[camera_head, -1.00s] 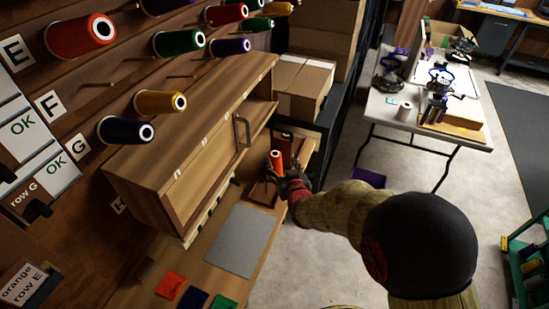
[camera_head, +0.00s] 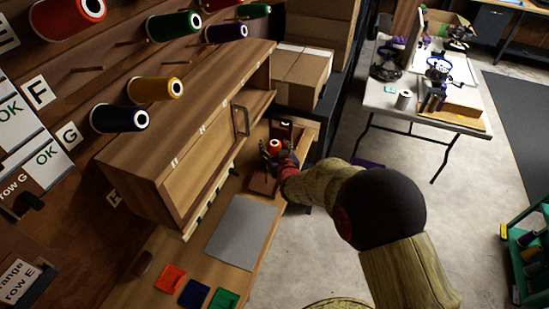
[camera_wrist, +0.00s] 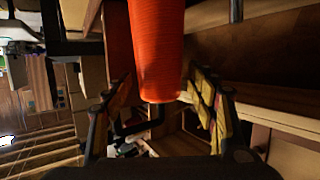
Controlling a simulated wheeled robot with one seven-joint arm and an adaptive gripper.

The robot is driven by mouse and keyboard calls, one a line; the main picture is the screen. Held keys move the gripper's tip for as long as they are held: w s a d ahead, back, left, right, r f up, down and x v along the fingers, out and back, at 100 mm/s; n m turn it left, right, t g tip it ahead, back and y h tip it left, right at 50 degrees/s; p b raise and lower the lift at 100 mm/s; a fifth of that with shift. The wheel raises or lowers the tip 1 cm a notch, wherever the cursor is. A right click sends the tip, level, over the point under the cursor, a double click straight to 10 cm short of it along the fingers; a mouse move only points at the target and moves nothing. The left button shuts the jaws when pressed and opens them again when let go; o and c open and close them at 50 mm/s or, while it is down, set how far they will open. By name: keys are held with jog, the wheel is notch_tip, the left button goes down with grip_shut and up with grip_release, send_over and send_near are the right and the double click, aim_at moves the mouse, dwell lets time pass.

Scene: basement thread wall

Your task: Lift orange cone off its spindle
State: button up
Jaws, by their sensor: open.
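The orange cone (camera_head: 275,145) stands at the back end of the workbench, beside the open cabinet, and its lower part is hidden by my gripper (camera_head: 272,158) in the head view. In the wrist view the orange cone (camera_wrist: 158,45) fills the upper middle. My gripper (camera_wrist: 160,88) is open there, with one finger on each side of the cone and visible gaps between. The spindle under the cone is not clearly visible.
The wooden cabinet (camera_head: 190,130) stands close on the left, its door (camera_head: 205,135) having a metal handle. A grey mat (camera_head: 240,232) and red, blue and green squares lie on the bench. Thread cones hang on the wall. A white table (camera_head: 420,110) stands at right.

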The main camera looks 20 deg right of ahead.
jog(key=shift+c, duration=0.6)
grip_shut()
dwell(0.3)
